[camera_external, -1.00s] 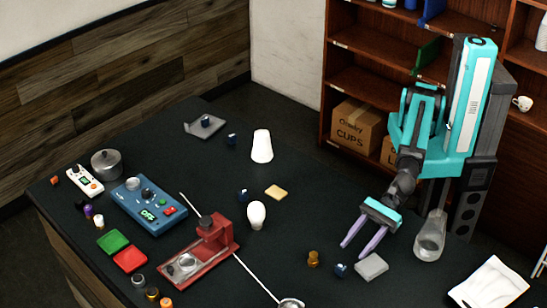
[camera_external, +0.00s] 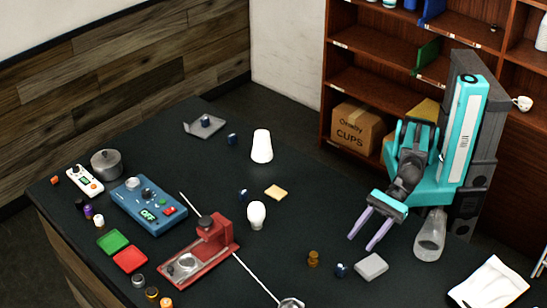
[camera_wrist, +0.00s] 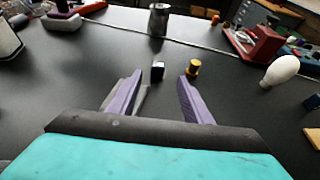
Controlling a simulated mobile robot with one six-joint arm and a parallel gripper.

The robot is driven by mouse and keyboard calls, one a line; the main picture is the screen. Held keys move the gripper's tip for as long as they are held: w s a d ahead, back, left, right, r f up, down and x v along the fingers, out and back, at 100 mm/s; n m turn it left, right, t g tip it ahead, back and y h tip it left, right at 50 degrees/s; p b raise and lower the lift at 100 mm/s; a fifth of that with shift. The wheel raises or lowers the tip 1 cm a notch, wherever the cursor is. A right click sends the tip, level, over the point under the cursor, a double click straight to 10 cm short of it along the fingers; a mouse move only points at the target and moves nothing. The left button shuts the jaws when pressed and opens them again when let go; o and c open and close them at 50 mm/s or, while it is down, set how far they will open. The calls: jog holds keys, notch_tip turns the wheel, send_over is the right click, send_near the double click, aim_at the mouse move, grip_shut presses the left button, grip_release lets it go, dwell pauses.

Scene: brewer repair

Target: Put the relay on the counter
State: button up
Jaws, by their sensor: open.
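My gripper (camera_external: 360,243) is open and empty, pointing down over the right part of the dark counter (camera_external: 320,215). It also shows in the wrist view (camera_wrist: 160,80), with its two purple fingers apart. A small dark blue block (camera_external: 341,270) lies on the counter just in front of the fingertips. In the wrist view the block (camera_wrist: 158,71) appears between and beyond the fingers, not held.
A gold cylinder (camera_external: 313,258) and a grey block (camera_external: 371,266) flank the near blue block. A white bulb (camera_external: 257,215), a red machine (camera_external: 212,240) and a blue device (camera_external: 148,205) stand to the left.

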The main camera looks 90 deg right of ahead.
aim_at(345, 268)
jog(key=b, duration=0.1)
jog(key=s+b, duration=0.1)
jog(key=shift+d+f+b, duration=0.25)
jog(key=shift+d+b, duration=0.1)
jog(key=shift+d, duration=0.05)
jog(key=shift+s+d+r, duration=0.15)
jog(key=shift+s+r, duration=0.05)
jog(key=shift+w+a+f+g+b, duration=0.2)
jog(key=shift+w+a+f, duration=0.1)
jog(key=shift+w+a, duration=0.25)
jog(key=shift+w+a+f+g+b, duration=0.1)
jog(key=shift+w+a+f+b, duration=0.15)
jog(key=shift+w+a, duration=0.3)
jog(key=shift+r+p, duration=0.15)
jog(key=shift+p, duration=1)
jog(key=w+a+p, duration=0.1)
jog(key=p, duration=0.3)
jog(key=shift+p, duration=0.4)
jog(key=p, duration=0.4)
jog(key=f+p, duration=0.1)
jog(key=p, duration=0.3)
jog(key=shift+w+a, duration=0.25)
jog(key=shift+w, duration=0.05)
jog(key=shift+x, duration=1.55)
jog(key=shift+f, duration=0.1)
